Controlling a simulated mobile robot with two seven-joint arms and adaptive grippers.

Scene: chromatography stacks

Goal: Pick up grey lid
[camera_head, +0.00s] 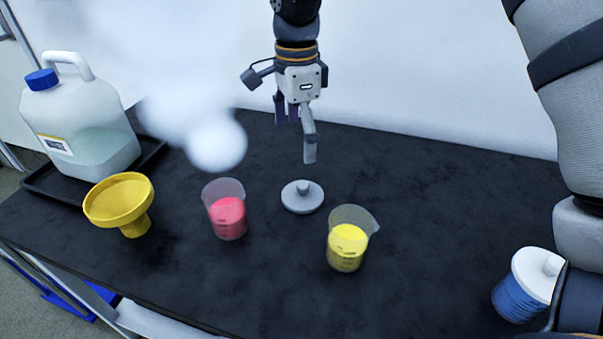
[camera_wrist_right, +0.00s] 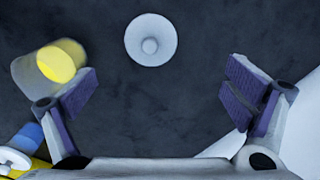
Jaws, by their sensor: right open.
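The grey lid (camera_head: 302,197) is a round disc with a small knob. It lies flat on the black tabletop between the red and yellow beakers. In the wrist view the lid (camera_wrist_right: 138,40) is at the top centre, beyond the fingers. My right gripper (camera_head: 297,128) hangs above the table behind the lid, apart from it. In the wrist view its purple-padded fingers (camera_wrist_right: 160,88) are spread wide with nothing between them. My left gripper is not in view.
A beaker of red contents (camera_head: 228,215) stands left of the lid. A beaker of yellow contents (camera_head: 346,246) stands to its right. A yellow funnel (camera_head: 117,202), a jug (camera_head: 80,128) in a black tray, and a blue-and-white container (camera_head: 520,288) are farther out. A blurred white shape hovers behind the red beaker.

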